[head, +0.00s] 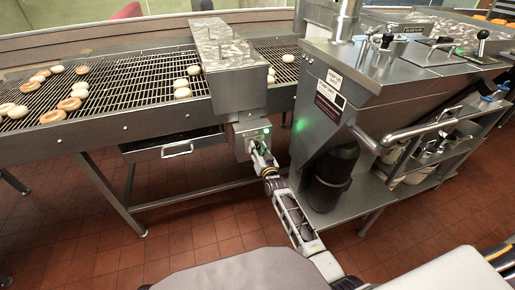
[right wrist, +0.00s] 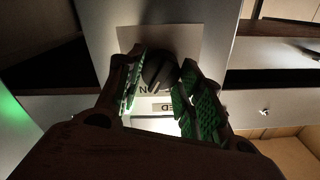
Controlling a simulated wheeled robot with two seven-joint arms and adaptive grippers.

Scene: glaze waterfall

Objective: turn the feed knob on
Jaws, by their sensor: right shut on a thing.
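The feed knob (right wrist: 160,71) is a dark round knob on a pale label plate (right wrist: 190,42) in the right wrist view. Lettering on the plate is partly covered by my fingers. My right gripper (right wrist: 163,84) is shut on the knob, with a green-padded finger on each side. In the head view my right gripper (head: 257,151) reaches the small grey control box (head: 240,143) under the conveyor's metal hood. The knob itself is hidden there, and its exact angle is hard to tell. My left gripper is not in view.
A wire conveyor (head: 130,77) carrying several doughnuts runs left of the metal hood (head: 225,55). A large steel machine (head: 370,85) with a black cylinder (head: 332,175) stands close to the right of my right arm. The tiled floor (head: 200,235) is open below.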

